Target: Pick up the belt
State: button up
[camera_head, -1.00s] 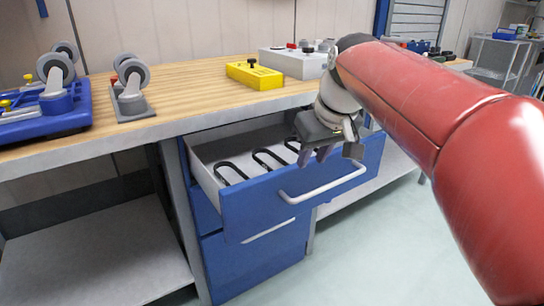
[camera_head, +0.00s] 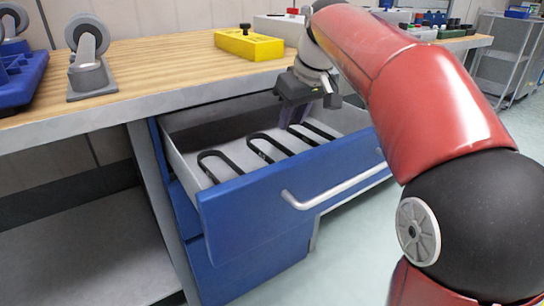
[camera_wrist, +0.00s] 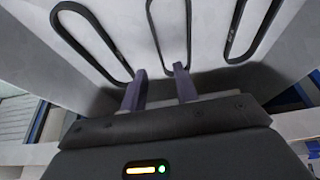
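Three black looped belts lie side by side on the floor of the open blue drawer: a left one (camera_head: 208,153), a middle one (camera_head: 268,138) and a right one (camera_head: 320,131). My gripper (camera_head: 294,113) points down into the drawer, near the far ends of the middle and right belts. In the wrist view my gripper (camera_wrist: 160,78) has its two purple fingers apart with nothing held between them. The near end of the central belt (camera_wrist: 188,30) in that view lies close to the right fingertip; whether they touch is unclear.
The drawer front with its handle (camera_head: 335,190) and the drawer walls surround the belts. Above is a wooden workbench (camera_head: 160,70) with a yellow box (camera_head: 248,44) and a grey caster (camera_head: 90,65). Open floor lies to the right.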

aim_at(284, 147)
jog(key=shift+w+f, duration=0.2)
jog(key=shift+f, duration=0.3)
jog(key=b+x, duration=0.1)
jog(key=x, duration=0.6)
jog(key=shift+b, duration=0.4)
grip_shut()
